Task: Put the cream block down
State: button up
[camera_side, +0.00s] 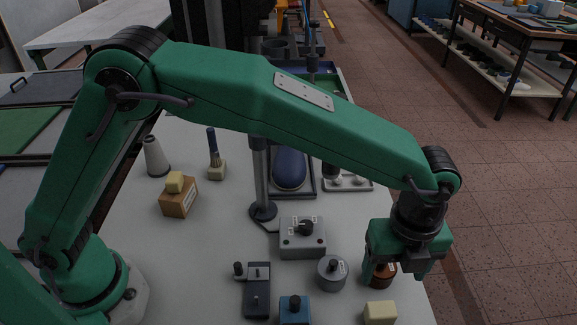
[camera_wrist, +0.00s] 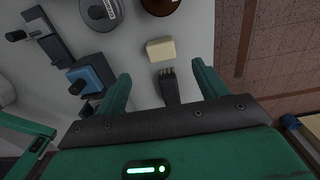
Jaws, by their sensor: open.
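A cream block (camera_side: 380,312) rests on the pale table near its front right edge, cut by the bottom of the side view. In the wrist view the cream block (camera_wrist: 160,49) lies just beyond my fingertips, in line with the gap between them, and neither finger touches it. My gripper (camera_side: 400,274) is open and empty above the table's right side, behind the block in the side view. In the wrist view my gripper (camera_wrist: 161,70) has its two green fingers spread wide. A dark pronged piece (camera_wrist: 169,86) shows between them; I cannot tell what it is.
A brown round jar (camera_side: 382,274) stands partly behind my gripper. A grey round knob piece (camera_side: 332,274), a blue block (camera_side: 294,310) and a grey switch box (camera_side: 302,238) stand left of it. A smaller yellowish block (camera_side: 175,182) sits on a wooden box (camera_side: 178,200).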

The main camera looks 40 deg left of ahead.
jog(key=a+r+n+t, duration=0.1)
jog(key=a+r+n, duration=0.3)
jog(key=a, duration=0.3)
jog(key=a+r+n+h, duration=0.1)
jog(key=a+r+n, duration=0.3)
jog(key=a, duration=0.3)
jog(key=a+r+n+t, duration=0.1)
jog(key=a+r+n, duration=0.3)
jog(key=a, duration=0.3)
jog(key=s+a+n+t, duration=0.1)
jog(key=s+a+n, duration=0.5)
jog(key=a, duration=0.3)
jog(key=s+a+n+t+y, duration=0.1)
jog(key=s+a+n+t, duration=0.1)
jog(key=s+a+n, duration=0.5)
jog(key=a+n, duration=0.2)
jog(key=shift+s+a+t, duration=0.3)
